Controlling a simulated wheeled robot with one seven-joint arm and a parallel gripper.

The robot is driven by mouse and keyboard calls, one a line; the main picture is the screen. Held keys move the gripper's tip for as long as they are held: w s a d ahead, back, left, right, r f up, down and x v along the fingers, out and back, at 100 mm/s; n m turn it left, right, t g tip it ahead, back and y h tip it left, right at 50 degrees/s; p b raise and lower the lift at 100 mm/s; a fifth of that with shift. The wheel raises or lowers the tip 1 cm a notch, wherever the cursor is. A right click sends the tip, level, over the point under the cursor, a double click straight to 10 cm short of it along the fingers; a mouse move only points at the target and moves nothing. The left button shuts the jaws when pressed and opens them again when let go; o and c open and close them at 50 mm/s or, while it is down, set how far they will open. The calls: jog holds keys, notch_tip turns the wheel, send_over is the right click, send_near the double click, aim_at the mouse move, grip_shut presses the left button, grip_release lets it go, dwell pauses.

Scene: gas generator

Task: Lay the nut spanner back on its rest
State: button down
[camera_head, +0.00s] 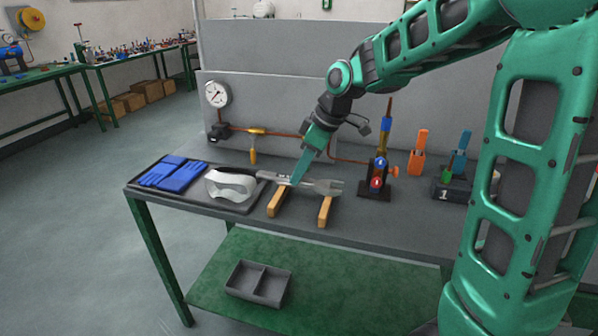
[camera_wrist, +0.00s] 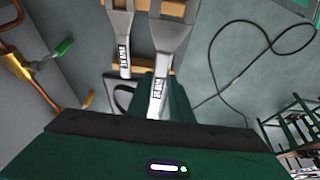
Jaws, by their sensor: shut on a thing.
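My gripper (camera_head: 294,180) is shut on a grey spanner with a forked jaw (camera_head: 326,187), over the bench. In the wrist view, my gripper (camera_wrist: 160,96) holds this labelled spanner (camera_wrist: 168,38) by its shank. A second, similar spanner (camera_wrist: 119,25) lies beside it across the wooden rest. The rest is two wooden bars, a left one (camera_head: 276,202) and a right one (camera_head: 325,212). The held spanner is over the bars, its jaw toward the right. I cannot tell whether it touches them. The labels are too small to read, so which one is the nut spanner is unclear.
White goggles (camera_head: 231,187) and blue gloves (camera_head: 173,173) lie on a tray left of the rest. A torch stand (camera_head: 377,184) is to the right, with copper pipe and a gauge (camera_head: 217,94) behind. The bench front is clear.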

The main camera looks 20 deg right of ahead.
jog(key=shift+f, duration=3.3)
jog(key=c, duration=1.5)
grip_release()
jog(key=v, duration=1)
jog(key=shift+d+r, duration=0.15)
jog(key=shift+r, duration=0.2)
jog(key=s+d+f+m+g+h, duration=0.1)
jog(key=s+d+f+m, duration=0.1)
jog(key=s+d+m, duration=0.3)
jog(key=s+d+f+m+g+h, duration=0.1)
jog(key=s+d+m, duration=0.3)
jog(key=s, duration=1)
jog(key=s+d+f+m+h, duration=0.1)
jog(key=s+d+f+m, duration=0.2)
jog(key=s+d+m, duration=0.2)
jog(key=shift+s+d+f+m+g+h, duration=0.1)
jog(key=shift+s+d+m+g+h, duration=0.1)
jog(key=shift+s+m, duration=0.9)
jog(key=shift+s+d+f+m+g+h, duration=0.15)
jog(key=shift+s+m, duration=0.35)
jog(key=shift+s, duration=1.05)
